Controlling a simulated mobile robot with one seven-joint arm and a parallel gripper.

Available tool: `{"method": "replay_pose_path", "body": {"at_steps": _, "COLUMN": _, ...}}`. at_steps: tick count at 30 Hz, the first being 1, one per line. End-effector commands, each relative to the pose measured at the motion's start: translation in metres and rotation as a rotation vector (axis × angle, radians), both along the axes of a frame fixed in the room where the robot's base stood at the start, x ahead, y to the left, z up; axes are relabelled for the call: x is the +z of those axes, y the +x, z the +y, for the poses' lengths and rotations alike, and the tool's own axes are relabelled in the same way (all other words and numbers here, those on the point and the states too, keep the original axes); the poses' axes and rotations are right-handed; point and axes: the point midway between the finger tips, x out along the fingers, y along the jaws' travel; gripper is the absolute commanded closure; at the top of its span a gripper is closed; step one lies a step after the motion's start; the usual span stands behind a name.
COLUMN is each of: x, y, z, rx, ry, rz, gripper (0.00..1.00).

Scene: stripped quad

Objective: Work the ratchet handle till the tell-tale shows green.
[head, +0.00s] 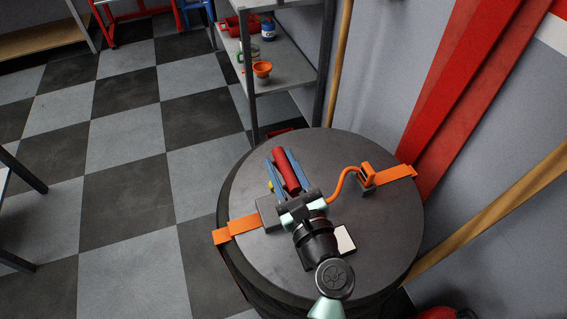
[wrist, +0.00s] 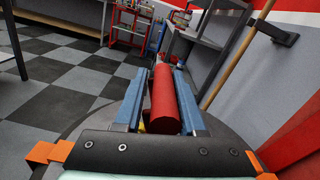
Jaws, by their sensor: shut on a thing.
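The ratchet handle is a red cylinder (head: 287,172), lying lengthwise between the two blue fingers of my gripper (head: 285,165) above the dark round drum top (head: 370,250). In the wrist view the red handle (wrist: 163,98) runs away from me between the blue fingers (wrist: 160,95), which are shut on it. An orange strap lies across the drum, with one end at the left (head: 236,230) and the other at the right (head: 395,175). A grey block (head: 268,211) sits by the left strap. The ratchet body is largely hidden by my gripper. I cannot make out the tell-tale's colour.
A white-topped block (head: 345,240) lies on the drum beside my wrist. A grey shelf (head: 285,70) with an orange cup (head: 262,69) stands behind. Red beams (head: 455,90) and a wooden pole (head: 490,215) are at the right. Checkered floor is open at the left.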

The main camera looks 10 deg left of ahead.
Motion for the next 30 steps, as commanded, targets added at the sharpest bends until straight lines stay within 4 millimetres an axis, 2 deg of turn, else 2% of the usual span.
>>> {"method": "replay_pose_path", "body": {"at_steps": 5, "x": -0.006, "y": -0.003, "z": 0.003, "rx": -0.005, "ry": -0.045, "rz": -0.020, "gripper": 1.00}}
{"method": "replay_pose_path", "body": {"at_steps": 11, "x": -0.015, "y": -0.011, "z": 0.016, "rx": -0.004, "ry": -0.153, "rz": -0.083, "gripper": 1.00}}
{"method": "replay_pose_path", "body": {"at_steps": 30, "x": -0.072, "y": -0.038, "z": 0.063, "rx": -0.003, "ry": -0.667, "rz": -0.381, "gripper": 1.00}}
